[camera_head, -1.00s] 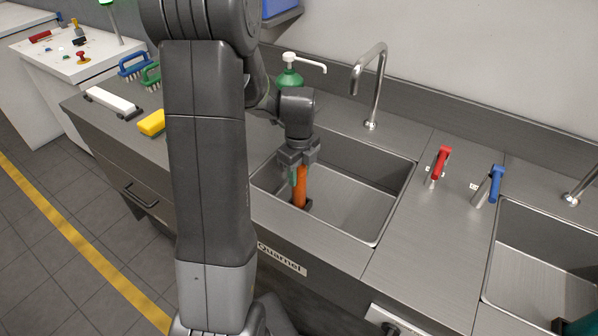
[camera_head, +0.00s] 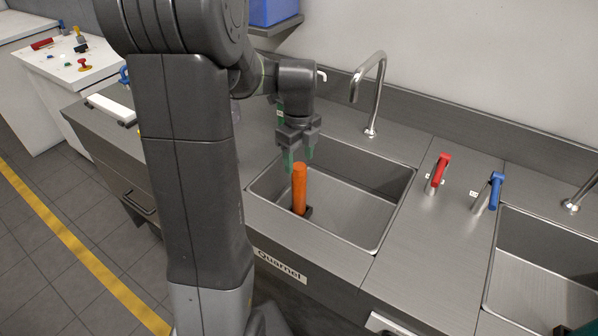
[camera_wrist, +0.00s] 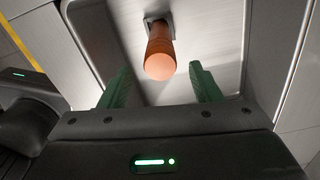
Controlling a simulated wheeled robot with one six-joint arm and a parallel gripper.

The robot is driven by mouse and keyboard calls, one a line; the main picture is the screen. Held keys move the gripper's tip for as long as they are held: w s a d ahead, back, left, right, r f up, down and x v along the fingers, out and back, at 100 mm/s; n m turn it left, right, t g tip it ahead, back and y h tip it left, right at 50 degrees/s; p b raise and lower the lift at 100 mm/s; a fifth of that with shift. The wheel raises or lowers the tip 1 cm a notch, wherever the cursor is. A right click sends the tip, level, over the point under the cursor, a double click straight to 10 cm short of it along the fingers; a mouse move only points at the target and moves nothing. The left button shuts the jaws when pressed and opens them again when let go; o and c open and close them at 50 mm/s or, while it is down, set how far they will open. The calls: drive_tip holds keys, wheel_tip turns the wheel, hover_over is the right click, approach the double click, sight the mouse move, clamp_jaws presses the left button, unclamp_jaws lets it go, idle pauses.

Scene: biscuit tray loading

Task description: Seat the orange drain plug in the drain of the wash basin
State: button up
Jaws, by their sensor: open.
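The orange drain plug (camera_head: 299,187) stands upright in the left part of the wash basin (camera_head: 362,222), its lower end at a dark square drain (camera_head: 308,211). In the wrist view the plug (camera_wrist: 160,58) shows beyond my fingertips, with its lower end at the drain fitting (camera_wrist: 157,20). How deep it sits in the drain cannot be seen. My gripper (camera_head: 297,160) is open just above the plug's top, and its green fingers are apart and empty. In the wrist view the gripper (camera_wrist: 158,80) has clear space on both sides of the plug.
A steel faucet (camera_head: 370,90) stands behind the basin. A red-handled tap (camera_head: 439,170) and a blue-handled tap (camera_head: 495,190) stand to the right, before a second basin (camera_head: 535,260). The basin's right side is empty. A white block (camera_head: 110,107) lies on the left counter.

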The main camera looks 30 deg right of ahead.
sight(299, 166)
drive_tip(key=shift+r, duration=1.95)
wheel_tip(299, 166, down, 12)
drive_tip(key=shift+f, duration=0.15)
drive_tip(key=shift+r, duration=1.95)
